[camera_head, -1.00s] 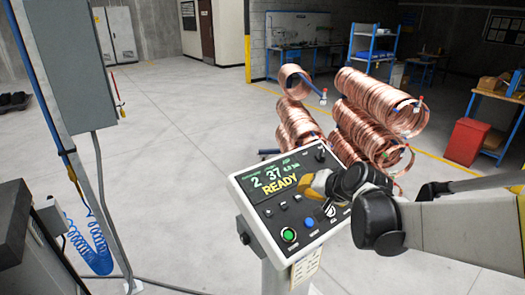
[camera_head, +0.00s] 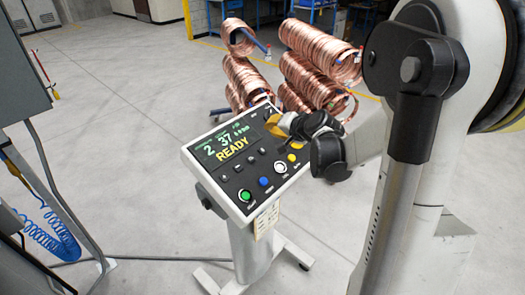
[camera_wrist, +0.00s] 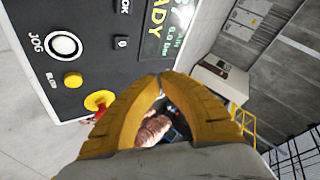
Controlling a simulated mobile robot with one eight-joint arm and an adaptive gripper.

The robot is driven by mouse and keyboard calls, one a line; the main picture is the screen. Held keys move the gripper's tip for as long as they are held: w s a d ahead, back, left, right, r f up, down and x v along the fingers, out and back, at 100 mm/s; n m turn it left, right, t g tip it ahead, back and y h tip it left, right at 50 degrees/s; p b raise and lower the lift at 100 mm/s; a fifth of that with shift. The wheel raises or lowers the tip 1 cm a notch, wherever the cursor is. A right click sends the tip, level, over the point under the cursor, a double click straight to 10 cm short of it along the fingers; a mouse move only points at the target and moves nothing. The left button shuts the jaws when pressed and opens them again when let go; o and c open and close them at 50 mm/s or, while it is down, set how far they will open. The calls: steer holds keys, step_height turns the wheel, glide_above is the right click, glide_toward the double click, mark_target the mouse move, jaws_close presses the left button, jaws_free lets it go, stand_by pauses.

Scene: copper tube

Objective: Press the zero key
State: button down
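The control panel (camera_head: 232,183) stands on a post, with a display reading READY (camera_head: 226,146). It bears several small dark keys and a row of coloured buttons. In the wrist view a small dark key with a pale mark like a 0 (camera_wrist: 122,42) sits beside the display; the mark is too small to be sure of. My gripper (camera_head: 273,124) is over the panel's far right part. In the wrist view my yellow fingers (camera_wrist: 160,76) meet at their tips, with nothing held. The fingertips are apart from that key; contact with the panel cannot be told.
Green (camera_head: 244,196), blue (camera_head: 264,182), white (camera_head: 280,167) and yellow (camera_head: 293,157) buttons line the near edge. A red-and-yellow knob (camera_wrist: 99,101) lies close to my left finger in the wrist view. Copper coils (camera_head: 312,72) stand behind.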

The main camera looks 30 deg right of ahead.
mark_target(258, 145)
steer(key=w+f+b, duration=0.1)
steer(key=f+b, duration=0.1)
steer(key=w+f+b, duration=0.1)
steer(key=f+b, duration=0.1)
steer(key=f, duration=0.1)
steer(key=w+a+f+b, duration=0.1)
steer(key=f, duration=0.1)
steer(key=shift+w+f+b, duration=0.1)
steer(key=shift+f+b, duration=0.25)
steer(key=shift+b, duration=0.05)
stand_by(1.1)
steer(key=shift+w+a+f+b, duration=0.15)
steer(key=shift+f+b, duration=0.2)
steer(key=shift+b, duration=0.1)
steer(key=shift+w+f+b, duration=0.2)
steer(key=shift+f+b, duration=0.25)
stand_by(0.5)
stand_by(0.3)
steer(key=shift+s+r+p, duration=0.35)
steer(key=shift+r+p, duration=0.2)
steer(key=shift+r, duration=0.35)
steer(key=r+p, duration=0.1)
steer(key=s+r+p, duration=0.1)
steer(key=r, duration=0.1)
steer(key=s+d+r+p, duration=0.1)
steer(key=shift+r, duration=0.25)
